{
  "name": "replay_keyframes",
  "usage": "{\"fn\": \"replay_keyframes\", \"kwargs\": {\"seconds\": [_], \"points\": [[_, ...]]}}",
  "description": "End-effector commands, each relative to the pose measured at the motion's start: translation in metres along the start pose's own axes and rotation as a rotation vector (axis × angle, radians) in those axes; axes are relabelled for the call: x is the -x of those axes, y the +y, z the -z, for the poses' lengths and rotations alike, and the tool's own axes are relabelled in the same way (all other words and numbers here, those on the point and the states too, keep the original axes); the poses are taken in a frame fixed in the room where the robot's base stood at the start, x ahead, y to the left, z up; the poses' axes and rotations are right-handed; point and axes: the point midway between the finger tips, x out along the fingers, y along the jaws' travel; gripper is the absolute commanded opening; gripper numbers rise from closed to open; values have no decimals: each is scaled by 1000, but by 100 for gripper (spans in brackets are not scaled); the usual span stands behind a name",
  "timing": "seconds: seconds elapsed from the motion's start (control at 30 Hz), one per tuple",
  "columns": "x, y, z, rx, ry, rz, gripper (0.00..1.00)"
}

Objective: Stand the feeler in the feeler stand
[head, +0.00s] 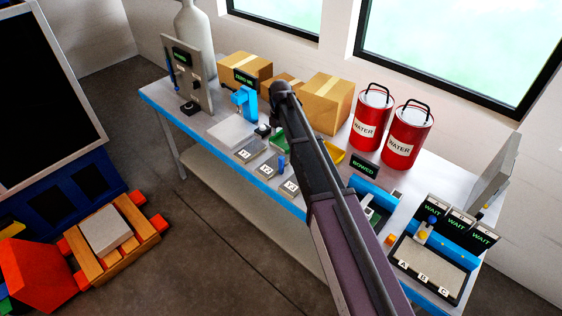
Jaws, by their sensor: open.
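My arm reaches across the table, and my gripper (274,122) is at its far end, small, dark and mostly hidden behind the arm. It is open, and I see nothing held in it. I cannot tell for certain which object is the feeler. A slim blue-handled tool (171,74) hangs on the grey panel (202,72) at the left end of the table. A small blue upright piece (281,162) stands by the numbered blocks. A blue, yellow and white piece (427,227) stands in the tray marked A, B, C. I cannot single out the feeler stand.
The table (171,113) has a blue front edge. Cardboard boxes (325,102) and two red water cans (370,120) line its back. A blue device (245,102), a white pad (231,132) and numbered blocks (250,151) crowd the middle. The lettered tray (458,290) is at right.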

Motion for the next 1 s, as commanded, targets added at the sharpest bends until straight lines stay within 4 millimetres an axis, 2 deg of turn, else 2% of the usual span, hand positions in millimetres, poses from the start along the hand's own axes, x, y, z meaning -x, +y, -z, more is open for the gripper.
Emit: {"fn": "replay_keyframes", "kwargs": {"seconds": [0.47,1.0], "points": [[-6,0,0,0,-1,0,71],[-45,0,0,0,-1,0,71]]}}
